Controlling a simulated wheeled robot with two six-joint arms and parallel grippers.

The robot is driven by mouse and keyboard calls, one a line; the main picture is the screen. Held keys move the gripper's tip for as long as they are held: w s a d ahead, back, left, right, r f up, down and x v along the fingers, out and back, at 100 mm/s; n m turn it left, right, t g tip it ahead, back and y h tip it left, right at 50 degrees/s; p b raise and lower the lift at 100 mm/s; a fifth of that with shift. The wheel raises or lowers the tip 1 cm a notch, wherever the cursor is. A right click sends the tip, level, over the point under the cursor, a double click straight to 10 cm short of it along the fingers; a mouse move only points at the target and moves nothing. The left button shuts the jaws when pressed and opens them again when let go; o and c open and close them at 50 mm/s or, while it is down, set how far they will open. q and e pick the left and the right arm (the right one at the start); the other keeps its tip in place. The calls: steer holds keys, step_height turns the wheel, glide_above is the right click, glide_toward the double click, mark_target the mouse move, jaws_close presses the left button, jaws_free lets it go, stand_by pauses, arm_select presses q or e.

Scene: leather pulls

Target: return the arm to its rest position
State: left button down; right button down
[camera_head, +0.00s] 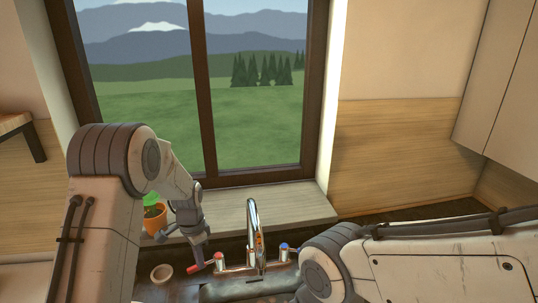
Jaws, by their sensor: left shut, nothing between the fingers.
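My left arm comes in from the left, bends at a rounded elbow and reaches down toward the sink. My left gripper (202,258) is at its lower end, shut and empty. It is just above or beside the red-tipped tap handle (206,265); I cannot tell whether they touch. My right arm crosses the lower right corner, and its gripper is out of the picture.
A chrome faucet (252,228) stands behind the dark sink (240,289), with a blue-tipped handle (284,247) on its right. An orange plant pot (155,219) stands on the window sill (300,203). A small pale ring (161,273) lies left of the sink.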

arm_select(q)
steer(key=s+d+r+b, duration=0.2)
steer(key=s+d+r, duration=0.45)
steer(key=d, duration=0.35)
steer(key=s+d+r+n+b, duration=0.1)
steer(key=s+d, duration=0.1)
steer(key=s, duration=1)
steer(key=s+d+r+n+h+b, duration=0.1)
steer(key=s+d+b, duration=0.1)
steer(key=s, duration=1)
steer(key=shift+d, duration=0.75)
